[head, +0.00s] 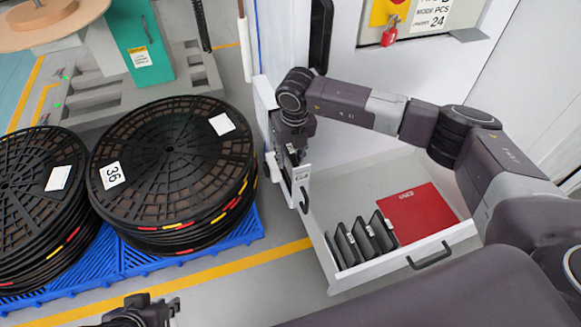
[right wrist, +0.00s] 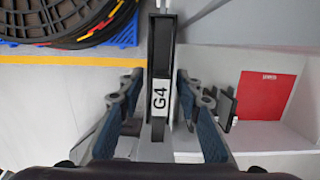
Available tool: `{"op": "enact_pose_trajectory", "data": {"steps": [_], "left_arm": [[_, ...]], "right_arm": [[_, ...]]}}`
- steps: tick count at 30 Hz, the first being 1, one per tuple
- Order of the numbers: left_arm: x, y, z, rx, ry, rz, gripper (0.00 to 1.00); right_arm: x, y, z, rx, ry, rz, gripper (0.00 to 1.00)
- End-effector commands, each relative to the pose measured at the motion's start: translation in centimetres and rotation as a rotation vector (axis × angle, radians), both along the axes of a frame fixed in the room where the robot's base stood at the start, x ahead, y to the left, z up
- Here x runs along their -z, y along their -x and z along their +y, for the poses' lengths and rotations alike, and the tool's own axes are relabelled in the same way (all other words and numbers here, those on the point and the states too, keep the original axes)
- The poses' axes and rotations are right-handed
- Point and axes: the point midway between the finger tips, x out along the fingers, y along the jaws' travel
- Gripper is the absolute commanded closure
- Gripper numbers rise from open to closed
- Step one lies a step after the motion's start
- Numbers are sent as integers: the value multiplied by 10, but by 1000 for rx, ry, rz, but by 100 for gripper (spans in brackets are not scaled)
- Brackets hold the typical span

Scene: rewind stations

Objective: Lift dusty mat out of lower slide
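A narrow upright slide with a G4 label (right wrist: 159,97) and a dark strip along it stands out in the right wrist view. In the head view its pale edge and dark handle (head: 303,200) show beside the cabinet. I cannot tell the mat apart from the slide; its dust does not show. My right gripper (head: 294,158) is at this slide. In the right wrist view its fingers (right wrist: 159,90) are open on both sides of the labelled end, with gaps. My left gripper (head: 163,308) is low at the bottom edge, partly cut off; its opening is unclear.
An open white drawer (head: 335,262) holds several black upright cassettes (head: 345,243) and a red flat item (head: 420,213). Stacked black reels (head: 170,165) stand on a blue pallet (head: 245,228) at left. A red padlock (head: 390,32) hangs above. Floor between pallet and drawer is clear.

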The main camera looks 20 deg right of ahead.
Motion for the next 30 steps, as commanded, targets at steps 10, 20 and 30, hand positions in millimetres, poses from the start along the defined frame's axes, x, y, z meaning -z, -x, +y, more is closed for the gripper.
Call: {"op": "enact_pose_trajectory", "data": {"steps": [10, 20, 30], "left_arm": [[0, -1, 0, 0, 1, -3, 84], [-1, -1, 0, 0, 1, -3, 84], [0, 2, 0, -1, -1, 8, 84]], "right_arm": [[0, 0, 0, -1, 0, 0, 84], [0, 0, 0, 0, 0, -1, 100], [-3, -2, -3, 0, 0, -1, 100]]}}
